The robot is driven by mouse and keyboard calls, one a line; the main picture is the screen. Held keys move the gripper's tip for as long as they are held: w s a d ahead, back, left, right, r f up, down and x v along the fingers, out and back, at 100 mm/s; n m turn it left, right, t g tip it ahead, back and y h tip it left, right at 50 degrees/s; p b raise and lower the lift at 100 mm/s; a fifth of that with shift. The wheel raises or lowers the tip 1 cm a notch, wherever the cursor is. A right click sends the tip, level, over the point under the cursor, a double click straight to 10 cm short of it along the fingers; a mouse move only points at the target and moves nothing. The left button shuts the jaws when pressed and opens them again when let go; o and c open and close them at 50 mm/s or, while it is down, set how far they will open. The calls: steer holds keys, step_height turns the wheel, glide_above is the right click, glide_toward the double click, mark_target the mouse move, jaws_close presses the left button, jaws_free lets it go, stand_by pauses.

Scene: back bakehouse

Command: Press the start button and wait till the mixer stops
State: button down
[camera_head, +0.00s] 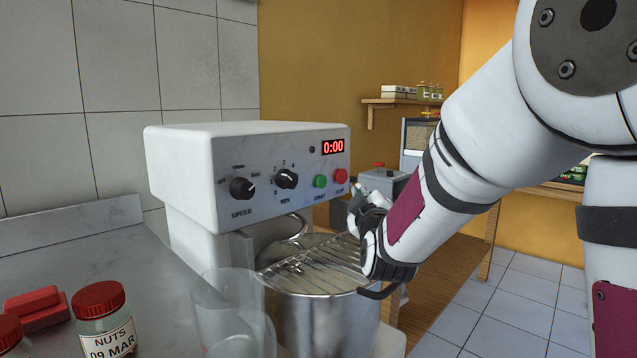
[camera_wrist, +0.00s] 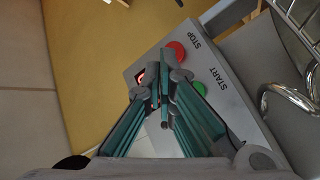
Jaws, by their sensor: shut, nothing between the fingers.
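The white mixer (camera_head: 180,160) stands on the left with its control panel facing right. Its display (camera_head: 333,146) reads 0:00 in red, and the small lamp beside it looks dark. The green START button (camera_head: 320,181) sits left of the red STOP button (camera_head: 341,176). The SPEED knob (camera_head: 242,187) and MIN knob (camera_head: 287,178) are further left. My gripper (camera_head: 368,200) is in front of the panel, partly hidden by my wrist. In the wrist view my gripper (camera_wrist: 164,85) is shut and empty; green START (camera_wrist: 200,88) and red STOP (camera_wrist: 177,50) show beside the fingers. Contact cannot be told.
A steel bowl (camera_head: 320,318) under a wire guard (camera_head: 315,272) stands below the panel, close under my wrist. A clear container (camera_head: 228,315), a red-lidded NUTS jar (camera_head: 102,325) and red blocks (camera_head: 35,305) are on the grey counter (camera_head: 100,255). Tiled floor (camera_head: 500,310) is open at right.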

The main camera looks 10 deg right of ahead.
steer(key=w+a+p, duration=0.1)
steer(key=w+a, duration=0.3)
steer(key=w, duration=0.2)
steer(key=shift+a, duration=0.2)
steer(key=shift+w+a, duration=0.1)
steer(key=shift+w, duration=0.05)
stand_by(1.3)
steer(key=shift+w+a, duration=0.15)
steer(key=shift+w, duration=0.1)
steer(key=shift+w+a, duration=0.3)
steer(key=shift+w, duration=0.1)
stand_by(0.9)
steer(key=shift+s, duration=0.15)
stand_by(0.3)
steer(key=shift+s+d, duration=0.5)
steer(key=shift+s, duration=0.1)
steer(key=shift+s+d+b, duration=0.5)
steer(key=shift+s+d, duration=0.25)
steer(key=shift+s, duration=0.3)
steer(key=shift+s+d+b, duration=0.45)
steer(key=shift+s+d, duration=0.3)
steer(key=shift+s, duration=0.25)
